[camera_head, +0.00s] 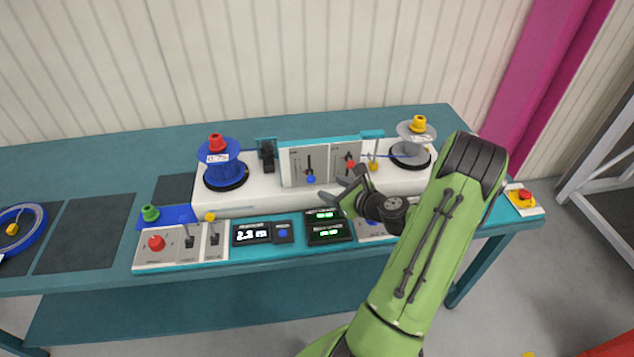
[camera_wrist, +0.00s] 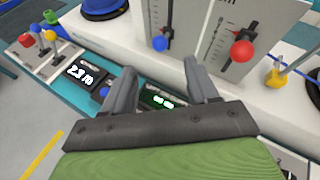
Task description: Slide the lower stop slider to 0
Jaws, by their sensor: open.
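An upright white panel (camera_head: 296,160) carries two vertical slider tracks with scales. The left slider has a blue knob (camera_head: 310,179) low on its track; it also shows in the wrist view (camera_wrist: 160,44). The right slider has a red knob (camera_head: 350,165), set higher in the head view and larger in the wrist view (camera_wrist: 242,51). The labels are too small to read, so I cannot tell which is the lower stop. My gripper (camera_head: 337,190) is open and empty in front of the panel, apart from both knobs. Its two fingers (camera_wrist: 160,68) point toward the panel in the wrist view.
A blue reel (camera_head: 224,173) stands left of the panel, a grey reel (camera_head: 412,148) right. A yellow-knobbed lever (camera_head: 373,166) stands close right of the panel. Below are a 2.3 m display (camera_head: 252,234), green displays (camera_head: 326,232) and a lever box (camera_head: 175,247).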

